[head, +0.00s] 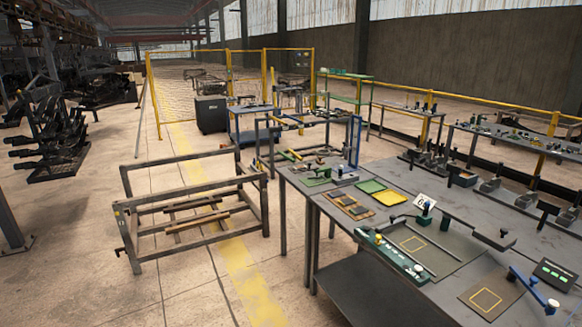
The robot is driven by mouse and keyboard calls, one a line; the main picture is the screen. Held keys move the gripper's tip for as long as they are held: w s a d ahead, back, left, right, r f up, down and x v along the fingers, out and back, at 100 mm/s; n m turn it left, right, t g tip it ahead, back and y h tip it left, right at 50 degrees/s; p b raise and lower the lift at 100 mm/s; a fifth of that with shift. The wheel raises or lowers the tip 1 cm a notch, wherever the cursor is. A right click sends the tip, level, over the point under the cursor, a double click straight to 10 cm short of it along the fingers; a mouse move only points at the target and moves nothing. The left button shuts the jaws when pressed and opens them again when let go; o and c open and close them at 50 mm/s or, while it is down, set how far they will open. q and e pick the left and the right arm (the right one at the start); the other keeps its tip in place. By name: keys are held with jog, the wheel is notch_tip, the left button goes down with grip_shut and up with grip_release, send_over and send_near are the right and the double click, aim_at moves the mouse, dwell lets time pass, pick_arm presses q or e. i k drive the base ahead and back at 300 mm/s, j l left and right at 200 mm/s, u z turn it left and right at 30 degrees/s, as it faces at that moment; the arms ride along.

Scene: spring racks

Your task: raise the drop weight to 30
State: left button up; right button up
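No drop weight can be made out for certain. On the near grey workbench (375,262), a small white card or scale (424,202) with dark marks stands beside a blue-and-green part; its marks are too small to read. A long green fixture (395,256) with a yellow knob at its far end lies along the bench's left edge. A blue lever (527,288) with a white ball end is at the lower right, next to a black box with a green display (556,274); its reading is not legible. Neither of my grippers is in view.
Yellow and green trays (389,197) lie on the bench's far part. A dark plate with a yellow square (491,299) lies near its front. A low metal frame (193,213) stands on the open floor at left. Yellow mesh fencing (190,90) is behind.

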aim_at(344, 148)
jog(key=i+u, duration=0.35)
jog(key=i, duration=1.9)
jog(key=i+j+z, duration=0.2)
jog(key=i, duration=0.3)
jog(key=i+j+z, duration=0.1)
jog(key=i+z, duration=0.15)
jog(key=i, duration=0.3)
jog(key=i+j+z, duration=0.2)
jog(key=i, duration=0.3)
jog(key=i+j+z, duration=0.25)
jog(key=i+j, duration=0.15)
jog(key=i, duration=0.05)
